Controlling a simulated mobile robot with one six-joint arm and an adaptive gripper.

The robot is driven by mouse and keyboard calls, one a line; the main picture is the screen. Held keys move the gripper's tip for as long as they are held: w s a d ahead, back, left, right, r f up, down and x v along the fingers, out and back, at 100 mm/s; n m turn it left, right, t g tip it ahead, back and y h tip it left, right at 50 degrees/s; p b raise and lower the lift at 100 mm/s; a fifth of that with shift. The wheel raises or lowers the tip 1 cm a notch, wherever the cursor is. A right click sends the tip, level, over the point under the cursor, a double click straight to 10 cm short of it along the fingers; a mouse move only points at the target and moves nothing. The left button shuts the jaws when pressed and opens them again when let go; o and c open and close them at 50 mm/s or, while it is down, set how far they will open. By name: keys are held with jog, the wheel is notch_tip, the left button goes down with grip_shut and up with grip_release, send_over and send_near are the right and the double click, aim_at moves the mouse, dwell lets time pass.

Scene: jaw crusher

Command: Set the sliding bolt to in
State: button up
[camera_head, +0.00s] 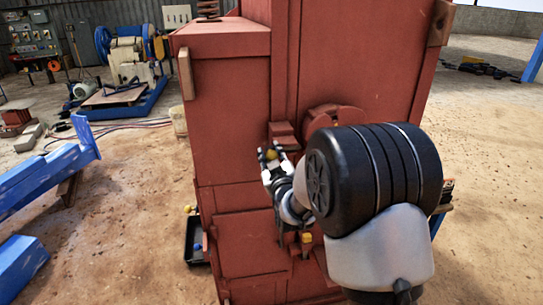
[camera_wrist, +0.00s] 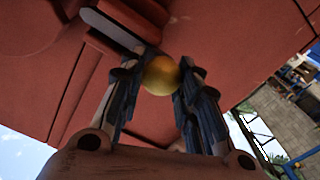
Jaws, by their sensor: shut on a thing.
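The sliding bolt shows as a yellow ball-shaped knob (camera_wrist: 161,75) in the wrist view, held between the two fingertips of my gripper (camera_wrist: 160,82). A pale metal bar (camera_wrist: 112,28) lies just beyond the knob against the red housing. In the head view my gripper (camera_head: 272,165) is at the front of the red machine, with the yellow knob (camera_head: 271,154) at its fingertips. The fingers are shut on the knob. How far the bolt is slid is hidden from me.
The red crusher body (camera_head: 232,110) fills the middle. A second yellow knob (camera_head: 306,238) sits lower on it. A black tray (camera_head: 194,240) stands at its lower left. Blue steel beams (camera_head: 45,170) lie at the left. Sandy ground (camera_head: 125,210) is open between them.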

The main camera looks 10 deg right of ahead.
aim_at(284, 148)
grip_shut()
jog(key=d+b, duration=0.2)
jog(key=d, duration=0.2)
jog(key=shift+d, duration=0.2)
jog(key=o, duration=0.8)
grip_release()
jog(key=shift+d, duration=0.15)
jog(key=shift+c, duration=0.2)
jog(key=shift+o, duration=0.3)
